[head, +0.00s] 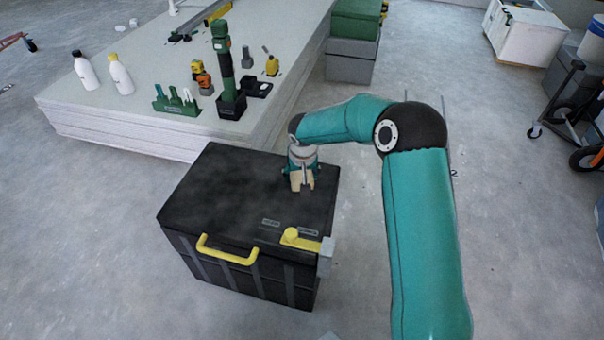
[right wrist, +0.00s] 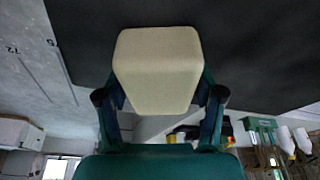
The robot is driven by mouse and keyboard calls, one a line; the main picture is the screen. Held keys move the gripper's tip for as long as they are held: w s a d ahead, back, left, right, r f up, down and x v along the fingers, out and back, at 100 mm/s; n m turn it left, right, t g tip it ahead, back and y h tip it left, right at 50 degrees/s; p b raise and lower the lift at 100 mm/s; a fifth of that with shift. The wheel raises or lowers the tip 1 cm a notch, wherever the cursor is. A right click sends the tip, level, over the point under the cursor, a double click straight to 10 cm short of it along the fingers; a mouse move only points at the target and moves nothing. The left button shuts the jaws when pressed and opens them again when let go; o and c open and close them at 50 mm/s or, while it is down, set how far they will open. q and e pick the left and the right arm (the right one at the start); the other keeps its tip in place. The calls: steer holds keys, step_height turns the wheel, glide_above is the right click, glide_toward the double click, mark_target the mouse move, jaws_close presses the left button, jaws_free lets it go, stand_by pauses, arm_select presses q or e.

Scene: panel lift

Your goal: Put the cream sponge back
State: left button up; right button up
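My right gripper (head: 302,182) is over the right part of the black box's flat top (head: 235,190) in the head view, pointing down. It is shut on the cream sponge (right wrist: 158,70), a pale block that fills the space between its two fingers in the right wrist view. In the head view only a small pale part of the sponge (head: 301,177) shows at the fingertips. I cannot tell whether the sponge touches the box top. My left gripper is in neither view.
The black box has a yellow handle (head: 228,252) and a yellow lever (head: 300,240) on its front side. Behind it, a stack of pale panels (head: 130,112) carries bottles (head: 120,74) and tools. Open concrete floor lies left of the box.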

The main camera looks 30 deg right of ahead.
steer(key=shift+o, duration=1.2)
steer(key=shift+r, duration=0.2)
steer(key=p+v, duration=0.3)
steer(key=v, duration=0.9)
steer(key=shift+f+p, duration=0.1)
steer(key=shift+p, duration=0.3)
